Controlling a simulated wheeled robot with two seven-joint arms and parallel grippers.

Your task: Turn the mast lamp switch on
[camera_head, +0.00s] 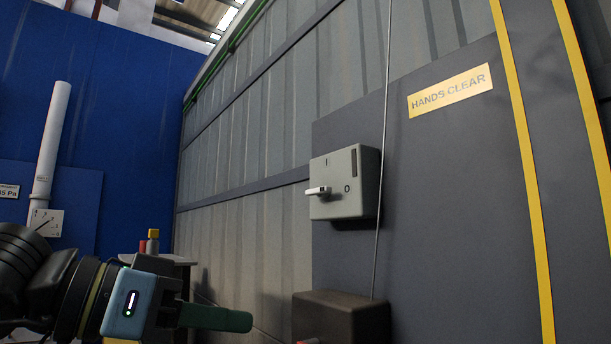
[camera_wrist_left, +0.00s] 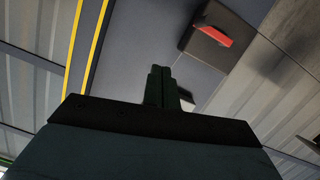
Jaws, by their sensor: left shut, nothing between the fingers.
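A pale grey switch box (camera_head: 345,183) is mounted on the dark panel, with a white lever (camera_head: 318,191) sticking out and the marks I and O on its face. No name that says mast lamp is readable on it. My left gripper (camera_head: 248,321) is low and left of the box, its green fingers shut, empty and apart from the lever. In the left wrist view the shut fingers (camera_wrist_left: 160,82) partly hide a pale shape (camera_wrist_left: 186,100), which I cannot identify for sure. My right gripper is not in view.
A dark brown box (camera_head: 345,318) sits below the switch box; a red handle (camera_wrist_left: 212,30) shows in the left wrist view. A thin cable (camera_head: 384,130) hangs past the switch box's right edge. A small table (camera_head: 180,261) with bottles stands behind my left arm.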

